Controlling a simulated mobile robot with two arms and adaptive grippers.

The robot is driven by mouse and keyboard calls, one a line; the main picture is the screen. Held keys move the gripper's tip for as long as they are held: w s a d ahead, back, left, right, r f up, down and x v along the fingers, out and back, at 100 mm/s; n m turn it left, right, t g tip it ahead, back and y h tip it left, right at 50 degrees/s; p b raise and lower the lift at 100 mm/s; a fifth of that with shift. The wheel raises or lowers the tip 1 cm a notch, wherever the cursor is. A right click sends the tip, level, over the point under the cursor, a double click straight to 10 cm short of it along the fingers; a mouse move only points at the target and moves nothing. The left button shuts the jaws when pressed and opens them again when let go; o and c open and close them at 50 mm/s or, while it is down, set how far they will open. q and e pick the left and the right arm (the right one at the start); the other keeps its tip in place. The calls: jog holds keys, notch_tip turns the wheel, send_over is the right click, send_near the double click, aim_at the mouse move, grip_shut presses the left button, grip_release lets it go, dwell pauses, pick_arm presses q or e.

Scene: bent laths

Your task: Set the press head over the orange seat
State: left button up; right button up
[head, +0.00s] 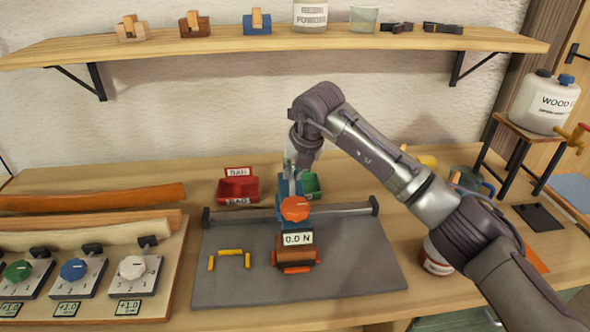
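The press head stands on a rail (345,210) across a grey plate (350,265). It has a blue body (284,213), an orange knob (295,209) and a display (298,239) reading 0.0 N. Below the display is a brown block (297,255). Orange marks of the orange seat (296,270) show at its front and sides; the block hides the rest. Yellow marks (230,252) outline a second, empty spot to the left. My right gripper (292,167) points down at the top of the blue body; its fingertips are unclear. My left gripper is not in view.
A red bin (238,189) and a green bin (312,185) stand behind the rail. Dial boxes (75,277) and long laths (90,200) lie at the left. A red-and-white can (435,260) stands right of the plate, partly behind my arm. A shelf (200,46) runs above.

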jog(key=o, duration=0.4)
jog(key=v, duration=1.2)
